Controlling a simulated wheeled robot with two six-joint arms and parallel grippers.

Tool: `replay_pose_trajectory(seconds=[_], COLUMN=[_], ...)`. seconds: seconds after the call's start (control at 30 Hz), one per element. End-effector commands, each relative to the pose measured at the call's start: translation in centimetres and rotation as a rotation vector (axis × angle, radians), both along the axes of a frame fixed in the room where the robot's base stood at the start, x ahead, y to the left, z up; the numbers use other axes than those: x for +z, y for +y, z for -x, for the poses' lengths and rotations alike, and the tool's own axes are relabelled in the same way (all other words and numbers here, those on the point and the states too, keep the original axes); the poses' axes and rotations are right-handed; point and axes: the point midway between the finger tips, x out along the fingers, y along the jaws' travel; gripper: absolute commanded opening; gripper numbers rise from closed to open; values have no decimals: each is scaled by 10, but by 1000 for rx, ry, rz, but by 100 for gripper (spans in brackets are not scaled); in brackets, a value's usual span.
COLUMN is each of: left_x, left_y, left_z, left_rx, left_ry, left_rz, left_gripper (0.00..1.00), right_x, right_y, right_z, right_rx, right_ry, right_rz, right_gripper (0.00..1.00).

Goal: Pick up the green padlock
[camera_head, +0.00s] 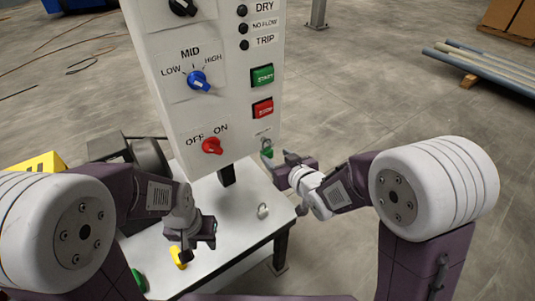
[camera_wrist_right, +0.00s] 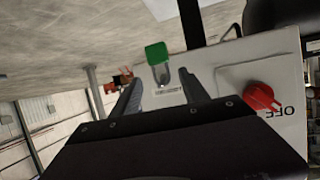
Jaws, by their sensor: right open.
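A green padlock (camera_head: 267,153) hangs at the lower right edge of the white control panel (camera_head: 215,90), partly hidden by my right gripper (camera_head: 284,166). In the right wrist view the green padlock (camera_wrist_right: 156,53) shows its body and pale shackle beyond the fingertips, in line with the gap between them. The right gripper (camera_wrist_right: 163,92) is open, with nothing visible between its fingers. My left gripper (camera_head: 198,236) is over the white table, near a yellow padlock (camera_head: 178,258); its jaw opening is unclear. Another green object (camera_head: 138,280) is at the table's lower left, partly cut off by my arm.
A pale padlock-like object (camera_head: 263,211) lies on the white table (camera_head: 235,235) below the panel. The panel carries a red OFF/ON knob (camera_head: 212,146), a blue knob (camera_head: 198,80) and a red button (camera_head: 263,108). Pipes (camera_head: 485,68) lie on the floor far right.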

Motion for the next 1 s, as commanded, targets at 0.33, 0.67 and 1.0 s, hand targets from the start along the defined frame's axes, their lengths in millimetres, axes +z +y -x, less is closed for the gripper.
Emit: replay_pose_trajectory(seconds=[0.33,0.67,1.0], left_x=[-3,-4,-4], left_y=[0,0,0], left_z=[0,0,0], left_rx=[0,0,0], left_ry=[0,0,0], left_rz=[0,0,0], left_gripper=[36,36,36], right_x=[-14,-29,-28], right_y=[11,26,25], right_z=[-27,-60,-59], right_rx=[1,1,0], right_ry=[2,0,0], right_rz=[1,0,1], right_gripper=[52,52,0])
